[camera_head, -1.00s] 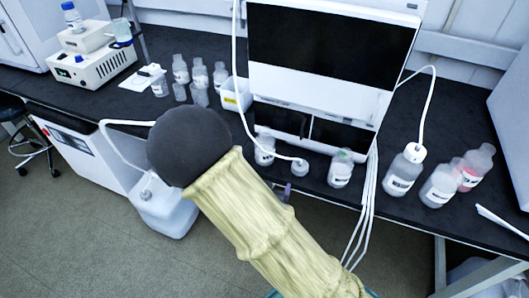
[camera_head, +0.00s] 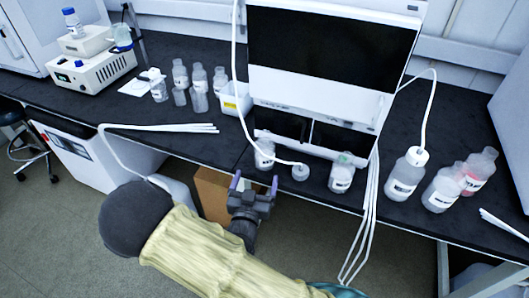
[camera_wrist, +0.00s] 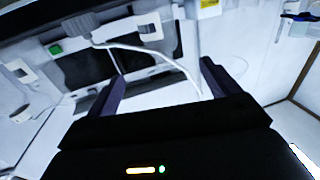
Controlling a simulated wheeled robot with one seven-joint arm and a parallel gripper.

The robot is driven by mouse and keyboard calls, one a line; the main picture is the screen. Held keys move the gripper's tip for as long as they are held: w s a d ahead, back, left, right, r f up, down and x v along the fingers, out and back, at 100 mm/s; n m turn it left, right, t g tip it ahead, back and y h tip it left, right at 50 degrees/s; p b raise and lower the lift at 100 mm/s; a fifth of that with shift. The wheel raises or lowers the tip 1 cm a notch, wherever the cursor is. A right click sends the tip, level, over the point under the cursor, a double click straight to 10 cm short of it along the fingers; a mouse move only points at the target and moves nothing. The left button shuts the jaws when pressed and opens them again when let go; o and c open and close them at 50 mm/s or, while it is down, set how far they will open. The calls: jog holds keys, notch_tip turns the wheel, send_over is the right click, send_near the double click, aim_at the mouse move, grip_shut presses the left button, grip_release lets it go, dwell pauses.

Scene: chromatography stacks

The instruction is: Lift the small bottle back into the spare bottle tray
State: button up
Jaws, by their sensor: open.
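Several small clear bottles with white labels stand in a group (camera_head: 199,85) at the left back of the bench. I cannot tell which one the task means, and no spare bottle tray is clearly recognisable. My gripper (camera_head: 255,183) is open and empty at the bench's front edge, left of the low bottle. The wrist view shows its two fingers (camera_wrist: 161,85) apart, nothing between them.
A white instrument (camera_head: 325,75) with dark panels rises behind. Several larger bottles (camera_head: 404,175) stand at right. A white box (camera_head: 236,98) sits left of the instrument. White tubes (camera_head: 365,215) hang over the front edge; more tubes (camera_head: 165,127) lie on the left bench.

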aim_at(263, 154)
jog(key=w, duration=0.3)
jog(key=w+d, duration=0.1)
jog(key=w, duration=0.4)
jog(key=shift+w+d, duration=0.2)
jog(key=shift+w, duration=0.1)
jog(key=shift+w+p, duration=0.15)
jog(key=shift+p, duration=0.15)
jog(key=w, duration=0.5)
jog(key=shift+d+f, duration=0.15)
jog(key=shift+d, duration=0.15)
jog(key=c, duration=1.3)
